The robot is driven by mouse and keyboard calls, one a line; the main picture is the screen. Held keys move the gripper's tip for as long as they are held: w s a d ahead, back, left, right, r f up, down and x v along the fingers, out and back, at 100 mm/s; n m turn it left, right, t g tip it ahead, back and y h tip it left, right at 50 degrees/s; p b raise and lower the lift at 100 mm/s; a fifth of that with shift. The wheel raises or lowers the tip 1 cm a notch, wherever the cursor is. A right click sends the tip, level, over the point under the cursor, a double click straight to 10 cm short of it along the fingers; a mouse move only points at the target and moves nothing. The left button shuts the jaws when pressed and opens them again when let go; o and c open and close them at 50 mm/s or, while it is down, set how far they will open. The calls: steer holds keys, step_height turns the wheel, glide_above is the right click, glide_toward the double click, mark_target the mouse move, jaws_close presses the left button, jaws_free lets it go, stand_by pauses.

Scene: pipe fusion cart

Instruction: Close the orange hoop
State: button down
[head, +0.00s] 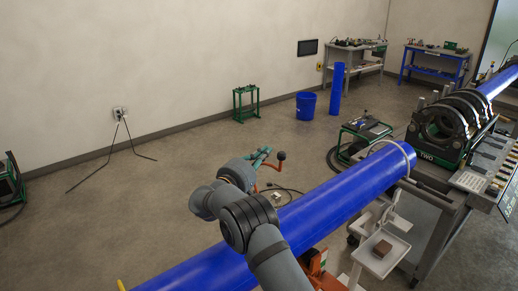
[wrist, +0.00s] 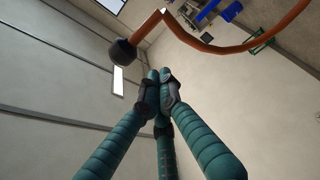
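The orange hoop (wrist: 190,42) is a thin curved bar crossing the top of the wrist view, with a dark round knob (wrist: 123,52) at its bent end. In the head view a short part of the orange hoop (head: 281,167) shows beside the blue pipe (head: 345,190), its knob (head: 281,155) raised on the pipe's far side. The hoop stands swung away from the pipe there. My gripper (wrist: 163,78) has teal fingers drawn together at the tips, with nothing seen between them. In the head view my gripper (head: 262,155) is just left of the knob, apparently apart from it.
The long blue pipe runs diagonally beneath my arm toward the fusion machine (head: 450,125) at right. An orange stand (head: 315,268) and a white tray (head: 380,252) are near the pipe's front side. Floor left of my gripper is mostly open.

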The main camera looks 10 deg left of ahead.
steer(key=shift+s+d+f+p, duration=0.1)
steer(key=shift+s+d+p, duration=0.5)
steer(key=shift+s+d, duration=0.2)
